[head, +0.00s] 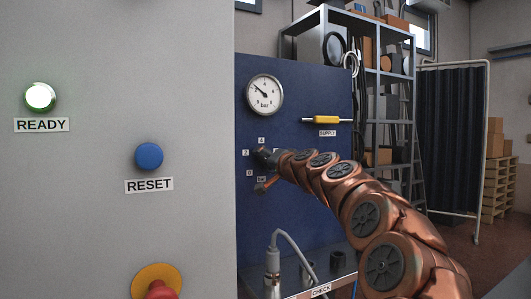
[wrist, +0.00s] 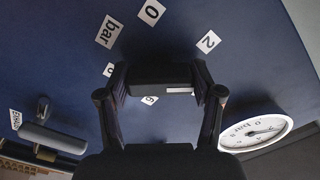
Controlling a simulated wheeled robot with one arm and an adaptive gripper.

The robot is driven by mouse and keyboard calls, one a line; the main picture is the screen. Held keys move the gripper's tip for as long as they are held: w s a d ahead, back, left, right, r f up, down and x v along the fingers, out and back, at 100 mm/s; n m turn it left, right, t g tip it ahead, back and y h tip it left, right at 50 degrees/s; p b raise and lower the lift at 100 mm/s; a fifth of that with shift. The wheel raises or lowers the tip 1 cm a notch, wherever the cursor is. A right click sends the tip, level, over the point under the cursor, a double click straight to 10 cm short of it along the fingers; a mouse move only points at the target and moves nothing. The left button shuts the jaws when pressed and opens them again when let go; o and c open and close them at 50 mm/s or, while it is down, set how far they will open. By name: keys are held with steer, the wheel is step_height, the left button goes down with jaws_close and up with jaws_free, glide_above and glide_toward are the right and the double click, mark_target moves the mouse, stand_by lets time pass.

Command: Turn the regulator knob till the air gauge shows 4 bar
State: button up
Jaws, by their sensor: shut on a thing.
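The regulator knob (wrist: 150,75) is a dark block with a white mark on one end, on the blue panel (wrist: 60,45). My gripper (wrist: 160,90) is shut on it, with a finger at either side. In the head view my gripper (head: 264,157) reaches the panel and hides most of the knob. Number labels surround the knob; a finger partly covers one in the wrist view. The round white air gauge (head: 265,94) is above the knob. Its needle points up and left, seemingly near 2; the small scale is hard to read. The gauge also shows in the wrist view (wrist: 257,131).
A yellow handle (head: 326,119) labelled SUPPLY is right of the gauge. A grey cabinet front (head: 100,220) with a lit READY lamp (head: 40,97) and blue RESET button (head: 149,156) fills the left. A hose fitting (head: 272,270) stands low in front, near a CHECK label.

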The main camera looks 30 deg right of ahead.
steer(key=m+p, duration=0.1)
steer(key=m, duration=0.1)
steer(key=m+p, duration=0.1)
steer(key=p, duration=0.1)
steer(key=m+p, duration=0.2)
steer(key=shift+a+r+m, duration=0.1)
steer(key=shift+r+m, duration=0.2)
steer(key=m+p, duration=0.3)
steer(key=shift+m, duration=0.3)
steer(key=shift+f+m+p, duration=0.2)
steer(key=shift+m+p, duration=1.35)
steer(key=shift+m, duration=0.25)
steer(key=o, duration=1.1)
steer(key=shift+o, duration=0.2)
steer(key=shift+s, duration=0.1)
